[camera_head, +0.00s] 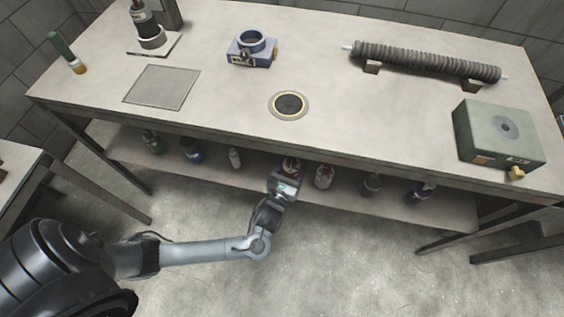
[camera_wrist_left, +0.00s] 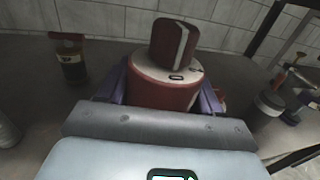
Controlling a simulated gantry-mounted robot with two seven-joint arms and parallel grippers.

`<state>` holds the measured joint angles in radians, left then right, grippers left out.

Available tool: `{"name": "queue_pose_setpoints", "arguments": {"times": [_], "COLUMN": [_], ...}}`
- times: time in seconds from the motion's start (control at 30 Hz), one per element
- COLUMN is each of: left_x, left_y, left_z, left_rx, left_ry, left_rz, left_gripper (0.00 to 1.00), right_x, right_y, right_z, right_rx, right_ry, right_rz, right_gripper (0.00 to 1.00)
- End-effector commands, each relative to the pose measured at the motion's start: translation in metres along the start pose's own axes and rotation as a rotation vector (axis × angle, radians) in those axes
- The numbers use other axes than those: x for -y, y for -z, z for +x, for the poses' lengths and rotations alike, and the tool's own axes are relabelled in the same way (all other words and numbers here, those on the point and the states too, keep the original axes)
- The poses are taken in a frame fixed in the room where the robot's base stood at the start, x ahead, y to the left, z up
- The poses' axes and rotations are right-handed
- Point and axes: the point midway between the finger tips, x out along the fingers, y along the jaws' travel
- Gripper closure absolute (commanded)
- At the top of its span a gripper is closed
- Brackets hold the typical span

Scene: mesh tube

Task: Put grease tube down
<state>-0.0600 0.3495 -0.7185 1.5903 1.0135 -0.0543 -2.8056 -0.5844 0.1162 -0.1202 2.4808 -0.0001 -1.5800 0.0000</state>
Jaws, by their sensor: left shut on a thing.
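The grease tube appears to be the red cylinder with a pale top and a dark red, slotted cap, in the middle of the left wrist view (camera_wrist_left: 163,82). In the head view it shows as a small red shape (camera_head: 290,164) at the lower shelf, below the bench's front edge. My left gripper (camera_head: 288,176) is shut on it, with a purple finger on each side. The tube looks roughly upright. I cannot tell whether its base touches the shelf. My right gripper is in neither view.
The lower shelf (camera_head: 213,172) holds several bottles and tins, including a white bottle (camera_head: 235,158) to the left and a white-and-red tin (camera_head: 323,177) close on the right. The bench top (camera_head: 225,98) above carries a ribbed tube (camera_head: 425,61) and a green box (camera_head: 497,133).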

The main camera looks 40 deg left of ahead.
Motion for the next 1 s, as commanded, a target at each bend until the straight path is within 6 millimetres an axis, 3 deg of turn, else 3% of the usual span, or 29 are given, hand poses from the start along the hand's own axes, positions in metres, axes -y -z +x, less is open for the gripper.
{"name": "queue_pose_setpoints", "arguments": {"times": [0.03,0.1,0.4,0.67,1.0], "left_x": [-0.010,-0.022,-0.056,-0.062,-0.062], "left_y": [0.014,0.023,0.045,0.051,0.087], "left_z": [0.008,0.017,0.044,0.048,0.048], "left_rx": [0.003,0.003,0.001,0.001,0.001], "left_ry": [-0.001,-0.002,0.000,-0.001,0.000], "left_rz": [0.005,0.005,0.001,0.000,-0.001], "left_gripper": [0.76,0.76,0.76,0.76,0.76], "right_x": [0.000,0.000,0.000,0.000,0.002], "right_y": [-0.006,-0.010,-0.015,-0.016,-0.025], "right_z": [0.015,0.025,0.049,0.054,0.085], "right_rx": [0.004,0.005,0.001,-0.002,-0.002], "right_ry": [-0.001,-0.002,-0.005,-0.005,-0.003], "right_rz": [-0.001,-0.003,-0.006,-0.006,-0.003], "right_gripper": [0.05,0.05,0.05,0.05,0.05]}}
